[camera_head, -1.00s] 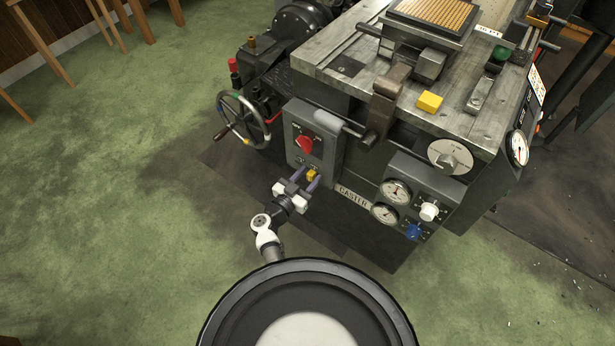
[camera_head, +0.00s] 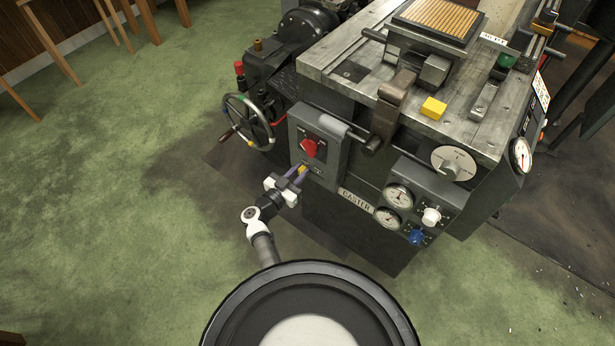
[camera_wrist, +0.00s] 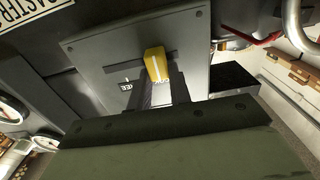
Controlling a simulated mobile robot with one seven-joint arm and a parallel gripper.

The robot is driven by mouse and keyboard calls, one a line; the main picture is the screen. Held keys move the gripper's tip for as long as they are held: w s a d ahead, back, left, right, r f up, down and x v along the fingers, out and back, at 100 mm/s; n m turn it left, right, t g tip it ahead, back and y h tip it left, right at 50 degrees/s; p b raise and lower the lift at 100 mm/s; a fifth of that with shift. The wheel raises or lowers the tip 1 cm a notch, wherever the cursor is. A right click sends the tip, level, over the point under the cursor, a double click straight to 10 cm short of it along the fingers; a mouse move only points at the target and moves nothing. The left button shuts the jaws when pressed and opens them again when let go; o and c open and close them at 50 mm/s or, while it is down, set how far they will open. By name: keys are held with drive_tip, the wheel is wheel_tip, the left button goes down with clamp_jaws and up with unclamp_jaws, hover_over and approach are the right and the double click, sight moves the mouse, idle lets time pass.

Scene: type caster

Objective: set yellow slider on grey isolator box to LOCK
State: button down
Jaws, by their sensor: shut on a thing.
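The grey isolator box (camera_head: 322,165) is on the near face of the caster, with a red rotary knob (camera_head: 309,148) on its front. Below the knob sits the small yellow slider (camera_head: 303,169). My gripper (camera_head: 298,171) reaches it from the lower left, its fingers closed on it. In the wrist view the yellow slider (camera_wrist: 156,65) stands in a dark slot (camera_wrist: 120,68), right of the slot's middle. A small label that seems to read FREE (camera_wrist: 125,86) lies to its left. A second label by the slider is partly hidden by the fingers.
A handwheel (camera_head: 248,120) stands left of the box. A grey rod and lever (camera_head: 370,140) project to its right. Gauges (camera_head: 398,196) and a blue knob (camera_head: 415,237) are farther right. Green floor (camera_head: 130,190) at the left is clear.

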drive_tip(key=shift+w+a+r, duration=0.1)
drive_tip(key=shift+w+a, duration=0.05)
drive_tip(key=shift+a, duration=0.15)
drive_tip(key=c, duration=1.3)
unclamp_jaws()
drive_tip(key=shift+s+a, duration=0.25)
drive_tip(key=shift+s, duration=0.1)
drive_tip(key=b+v, duration=0.1)
drive_tip(key=v, duration=1.2)
